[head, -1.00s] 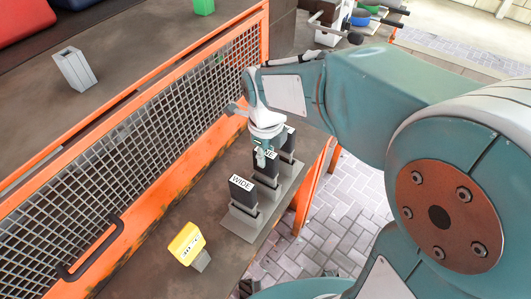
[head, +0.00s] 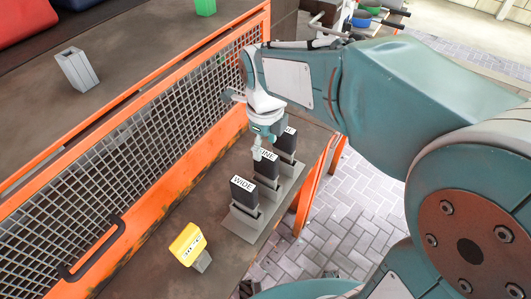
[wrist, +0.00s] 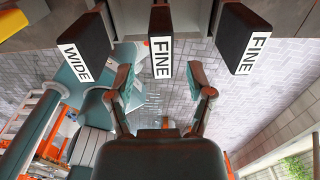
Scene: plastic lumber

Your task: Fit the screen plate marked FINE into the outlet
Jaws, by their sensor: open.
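Three dark plates stand upright in a grey rack on the bench. The nearest is marked WIDE (head: 243,190); it is at the left in the wrist view (wrist: 85,45). The middle plate is marked FINE (head: 267,163) and also shows in the wrist view (wrist: 161,20). The far plate (head: 286,140) is partly covered in the head view; in the wrist view its label also reads FINE (wrist: 245,35). My gripper (head: 258,152) is open and empty beside the middle plate. In the wrist view its fingers (wrist: 161,82) lie either side of the middle plate's line. I cannot tell which thing is the outlet.
An orange-framed mesh fence (head: 150,140) with a black handle runs behind the rack. A yellow labelled block (head: 187,243) stands on the bench at the front. A grey hollow upright box (head: 77,68) and a green block (head: 205,7) stand beyond the fence. Paved floor lies to the right.

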